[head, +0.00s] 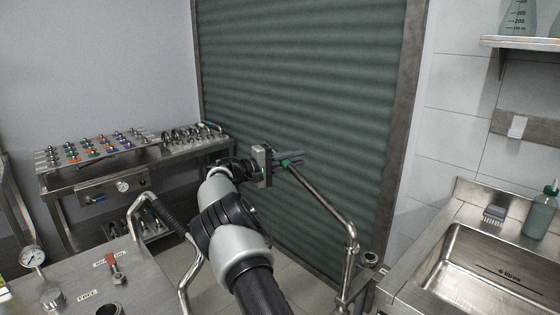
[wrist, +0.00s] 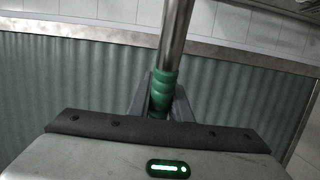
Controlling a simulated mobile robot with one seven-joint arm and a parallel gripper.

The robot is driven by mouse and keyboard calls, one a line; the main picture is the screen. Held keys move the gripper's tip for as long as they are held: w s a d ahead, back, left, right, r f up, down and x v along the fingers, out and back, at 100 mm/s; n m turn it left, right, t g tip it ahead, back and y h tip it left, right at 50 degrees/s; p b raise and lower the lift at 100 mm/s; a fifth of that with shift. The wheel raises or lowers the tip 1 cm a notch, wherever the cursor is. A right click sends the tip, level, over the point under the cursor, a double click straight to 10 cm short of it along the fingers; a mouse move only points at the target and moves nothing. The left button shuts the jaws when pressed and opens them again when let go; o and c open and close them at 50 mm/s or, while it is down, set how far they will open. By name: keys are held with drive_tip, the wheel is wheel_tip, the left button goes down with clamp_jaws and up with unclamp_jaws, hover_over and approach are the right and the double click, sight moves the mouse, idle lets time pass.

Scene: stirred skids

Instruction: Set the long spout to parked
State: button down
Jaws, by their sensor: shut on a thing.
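The long spout (head: 325,200) is a bent steel tube. It rises from a stand near the sink's left front corner and slopes up and left to a green grip at its free end. My gripper (head: 287,161) is shut on that green grip, in front of the shutter. In the wrist view the green grip (wrist: 163,88) sits between my fingers, and the steel tube (wrist: 176,35) runs up out of the picture. My fingers partly hide the spout's end. No parked mark can be made out.
A steel sink (head: 430,284) stands at right, with a brush (head: 494,213) and a green bottle (head: 540,213). The shutter (head: 300,80) is behind. A bench with colored knobs (head: 95,150) is back left. A steel skid top (head: 135,285) with a red-handled valve (head: 112,262) is front left.

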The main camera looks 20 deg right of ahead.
drive_tip(key=shift+s+d+m+g, duration=0.2)
drive_tip(key=shift+d+g, duration=0.15)
drive_tip(key=shift+d, duration=0.35)
drive_tip(key=shift+s+d+m+g, duration=0.2)
drive_tip(key=shift+d+g, duration=0.1)
drive_tip(key=shift+d, duration=0.45)
drive_tip(key=shift+s+d+m+g, duration=0.1)
drive_tip(key=shift+d+m+g, duration=0.2)
drive_tip(key=shift+d, duration=0.4)
drive_tip(key=c, duration=1.6)
unclamp_jaws()
drive_tip(key=a, duration=0.8)
drive_tip(key=a+p, duration=0.1)
drive_tip(key=a, duration=0.8)
drive_tip(key=shift+w+a, duration=0.2)
drive_tip(key=shift+a, duration=0.05)
